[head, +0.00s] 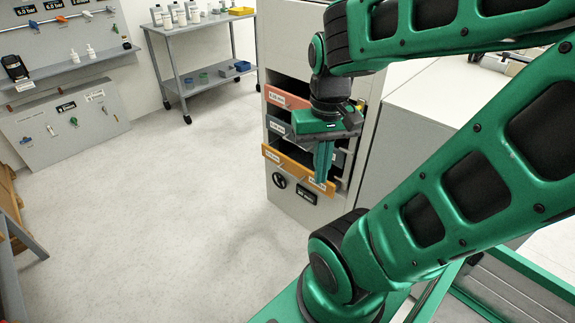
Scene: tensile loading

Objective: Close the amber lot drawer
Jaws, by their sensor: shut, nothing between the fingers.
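The amber drawer (287,169) is the lowest of the stacked drawers in the pale cabinet (286,200). Its orange front stands out from the cabinet face, so it looks partly open. My gripper (323,165) points down with its green fingers shut and empty. The fingers overlap the right part of the amber front in the picture; I cannot tell whether they touch it. My gripper and wrist hide part of the drawers' right side.
A red drawer (283,97) and a grey drawer (277,126) sit above the amber one. A black round knob (279,181) is below. A steel cart (197,58) with bottles stands behind. The floor (165,200) at left is clear.

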